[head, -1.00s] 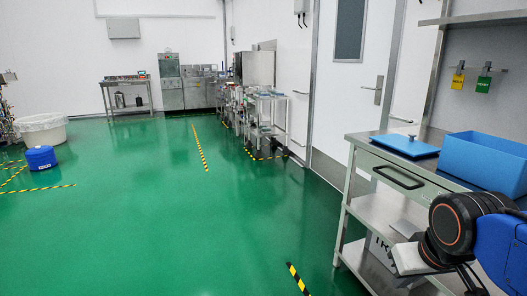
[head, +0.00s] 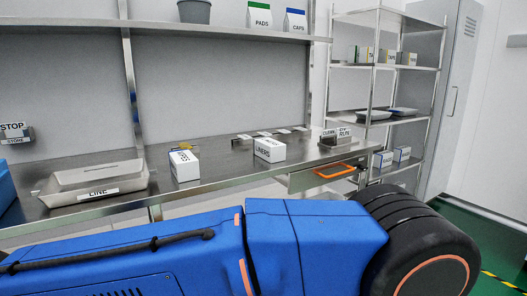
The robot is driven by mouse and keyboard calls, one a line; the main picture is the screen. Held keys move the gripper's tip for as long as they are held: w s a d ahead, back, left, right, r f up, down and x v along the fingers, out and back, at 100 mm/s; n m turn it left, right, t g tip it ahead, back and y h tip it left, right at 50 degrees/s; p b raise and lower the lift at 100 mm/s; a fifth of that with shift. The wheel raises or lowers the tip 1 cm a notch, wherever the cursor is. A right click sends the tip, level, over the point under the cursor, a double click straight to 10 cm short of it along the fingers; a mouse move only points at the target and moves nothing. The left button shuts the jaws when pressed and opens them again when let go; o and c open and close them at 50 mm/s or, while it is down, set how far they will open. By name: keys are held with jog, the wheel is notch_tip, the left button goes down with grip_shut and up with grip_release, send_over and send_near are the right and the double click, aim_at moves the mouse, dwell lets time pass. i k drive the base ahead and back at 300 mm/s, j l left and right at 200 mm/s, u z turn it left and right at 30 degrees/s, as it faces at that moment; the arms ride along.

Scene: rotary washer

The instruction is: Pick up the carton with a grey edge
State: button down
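Two white cartons lie on the steel bench. One (head: 184,166) has dark lettering that I cannot read. The other (head: 269,150) reads LINERS. On the shelf above stand a carton with a green top edge marked PADS (head: 259,17) and one with a blue top edge marked CAPS (head: 295,22). I cannot make out a clearly grey edge on any of them. My blue arm crosses the bottom of the head view, in front of the bench. My gripper is out of view.
A drawer with an orange handle (head: 334,171) is at the bench's right end.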

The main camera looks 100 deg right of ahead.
aim_at(271, 150)
jog(key=z, duration=3.1)
